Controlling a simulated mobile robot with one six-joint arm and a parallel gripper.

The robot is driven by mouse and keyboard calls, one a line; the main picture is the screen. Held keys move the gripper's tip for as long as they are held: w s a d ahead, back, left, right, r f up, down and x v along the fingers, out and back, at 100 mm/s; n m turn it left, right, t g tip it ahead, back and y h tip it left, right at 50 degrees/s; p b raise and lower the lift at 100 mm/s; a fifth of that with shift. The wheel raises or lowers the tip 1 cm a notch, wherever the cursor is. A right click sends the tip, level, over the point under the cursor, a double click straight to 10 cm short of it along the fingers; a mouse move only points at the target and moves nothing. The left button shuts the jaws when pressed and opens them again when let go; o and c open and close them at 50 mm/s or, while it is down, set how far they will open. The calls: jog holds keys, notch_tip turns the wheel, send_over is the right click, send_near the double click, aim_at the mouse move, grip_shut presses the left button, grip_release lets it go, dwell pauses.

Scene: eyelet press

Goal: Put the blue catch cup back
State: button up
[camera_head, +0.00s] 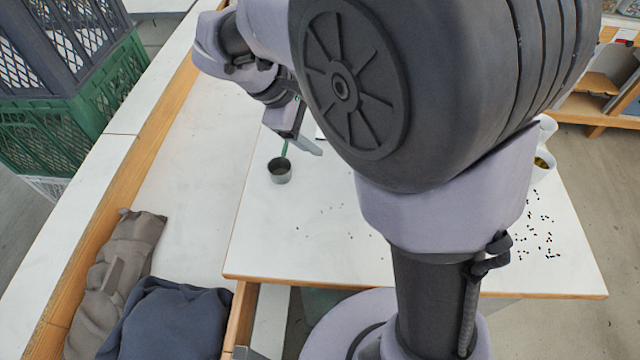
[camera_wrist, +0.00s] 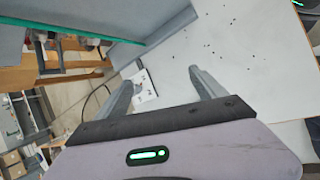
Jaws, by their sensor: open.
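My gripper (camera_wrist: 160,77) is open, with nothing between its two fingers in the wrist view. In the head view my gripper (camera_head: 304,142) is partly hidden by my arm and hangs over the white table. A small dark grey-green cup (camera_head: 280,177) stands upright on the table just below and left of the gripper, apart from it as far as I can tell. A thin green strip shows behind its rim. I see no clearly blue cup, and I cannot tell whether this is the catch cup. Much of the table and any press are hidden behind my arm.
White containers (camera_head: 544,160), one with yellowish contents, stand at the table's right edge. Small dark bits (camera_head: 540,222) are scattered there. Grey-brown cloth (camera_head: 118,265) and dark blue cloth (camera_head: 168,322) lie at lower left. Green crates (camera_head: 60,140) stand at far left. A grey panel with a teal edge (camera_wrist: 100,50) shows in the wrist view.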

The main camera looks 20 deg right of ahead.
jog(key=s+a+r+m+t+y, duration=0.2)
jog(key=s+m+y, duration=0.2)
jog(key=s+m, duration=0.3)
jog(key=s+a+r+m+t+y, duration=0.2)
jog(key=s+m, duration=0.5)
jog(key=s, duration=0.5)
jog(key=shift+s+a+r+y, duration=0.25)
jog(key=shift+a+y, duration=0.3)
jog(key=shift+y, duration=0.65)
